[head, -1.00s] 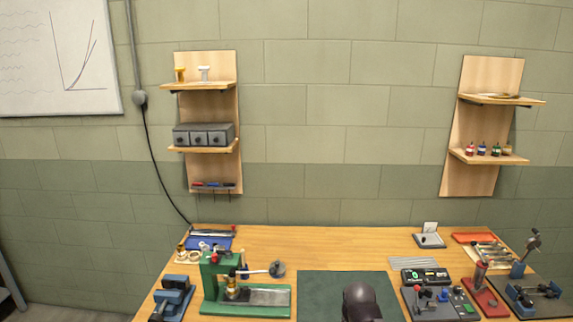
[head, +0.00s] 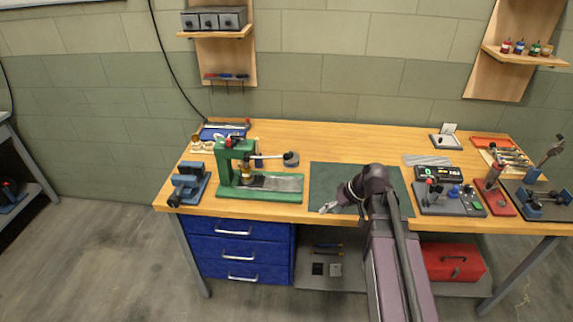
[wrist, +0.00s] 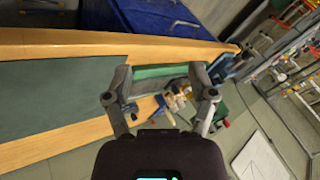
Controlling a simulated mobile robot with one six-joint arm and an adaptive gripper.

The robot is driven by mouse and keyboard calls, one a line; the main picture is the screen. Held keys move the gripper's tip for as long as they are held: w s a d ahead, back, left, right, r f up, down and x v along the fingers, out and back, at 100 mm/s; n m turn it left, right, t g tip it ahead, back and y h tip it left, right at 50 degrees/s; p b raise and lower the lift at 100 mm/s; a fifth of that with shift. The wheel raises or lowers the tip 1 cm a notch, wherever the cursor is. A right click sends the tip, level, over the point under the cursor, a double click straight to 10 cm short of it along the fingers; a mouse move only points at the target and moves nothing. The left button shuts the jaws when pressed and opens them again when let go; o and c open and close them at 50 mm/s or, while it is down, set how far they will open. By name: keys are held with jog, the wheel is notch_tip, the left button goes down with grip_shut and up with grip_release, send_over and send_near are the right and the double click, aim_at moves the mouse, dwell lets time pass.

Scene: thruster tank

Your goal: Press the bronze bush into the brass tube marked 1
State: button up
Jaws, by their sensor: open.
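A green arbor press (head: 228,151) with a long side lever stands on the left part of the bench. A brass-coloured piece (head: 246,180) sits under its ram; I cannot tell whether it is the tube or the bush, and no number is legible. More small brass and cream pieces (head: 202,146) stand behind the press at the left. My gripper (head: 328,207) is over the front of the dark green mat, right of the press, open and empty. The wrist view shows its two fingers (wrist: 160,98) spread apart, with the press (wrist: 160,72) beyond them.
A blue vise (head: 189,183) stands left of the press. The green mat (head: 330,175) is bare. A grey control box (head: 447,200), a red-based tool (head: 497,195) and other tools crowd the right side. Blue drawers (head: 240,250) hang below the bench.

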jog(key=w+a+n+t+y+b, duration=0.1)
jog(key=w+a+n+y+b, duration=0.3)
jog(key=w, duration=0.3)
jog(key=n+t+y+b, duration=0.3)
jog(key=n+y+b, duration=0.15)
jog(key=y, duration=0.25)
send_near(287, 156)
jog(key=d, duration=0.3)
jog(key=shift+s+d+f+m+b, duration=0.1)
jog(key=shift+d+f+m+b, duration=0.15)
jog(key=shift+f+m+b, duration=0.1)
jog(key=x, duration=1.3)
jog(key=shift+a+f, duration=0.25)
jog(key=shift+a, duration=0.1)
